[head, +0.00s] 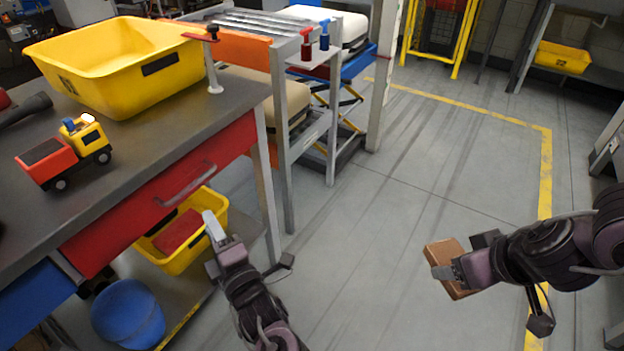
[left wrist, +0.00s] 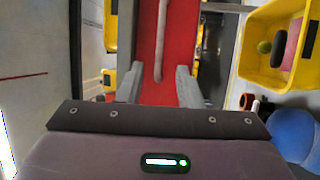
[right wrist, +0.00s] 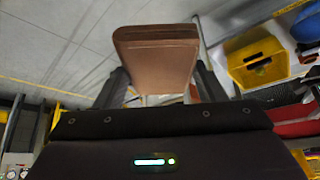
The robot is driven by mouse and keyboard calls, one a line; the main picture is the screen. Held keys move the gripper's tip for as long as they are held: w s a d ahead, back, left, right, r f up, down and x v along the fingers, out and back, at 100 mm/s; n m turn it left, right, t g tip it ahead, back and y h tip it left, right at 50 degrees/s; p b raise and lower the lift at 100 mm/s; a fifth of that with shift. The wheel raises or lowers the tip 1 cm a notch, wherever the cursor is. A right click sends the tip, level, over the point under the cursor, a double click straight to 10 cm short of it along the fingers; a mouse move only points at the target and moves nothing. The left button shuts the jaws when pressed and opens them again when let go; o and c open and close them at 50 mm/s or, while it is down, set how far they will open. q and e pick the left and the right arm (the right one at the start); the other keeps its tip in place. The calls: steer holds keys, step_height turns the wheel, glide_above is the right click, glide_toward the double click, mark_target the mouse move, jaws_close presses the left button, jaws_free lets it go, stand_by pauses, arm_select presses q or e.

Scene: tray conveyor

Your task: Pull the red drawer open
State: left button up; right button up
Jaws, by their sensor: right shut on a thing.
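The red drawer (head: 125,222) sits under the grey bench top; its front looks flush with the bench, with a grey bar handle (head: 187,187). My left gripper (head: 218,238) is just in front of the drawer, right of and below the handle in the head view. In the left wrist view the left gripper (left wrist: 158,84) is open, its fingers apart, with the red drawer (left wrist: 182,40) and the handle (left wrist: 161,40) ahead between them; it does not appear to touch the handle.
On the bench stand a yellow bin (head: 110,85) and a toy truck (head: 50,165). Below the drawer are another yellow bin (head: 210,225) and a blue ball-like thing (head: 128,312). A blue drawer (head: 35,305) is at left. The floor to the right is clear.

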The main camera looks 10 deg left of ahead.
arm_select(q)
steer(key=r, duration=0.2)
glide_above(193, 193)
steer(key=r+v, duration=0.1)
steer(key=v, duration=0.4)
steer(key=shift+s+f, duration=0.2)
steer(key=shift+s, duration=0.2)
jaws_close()
steer(key=shift+d, duration=0.1)
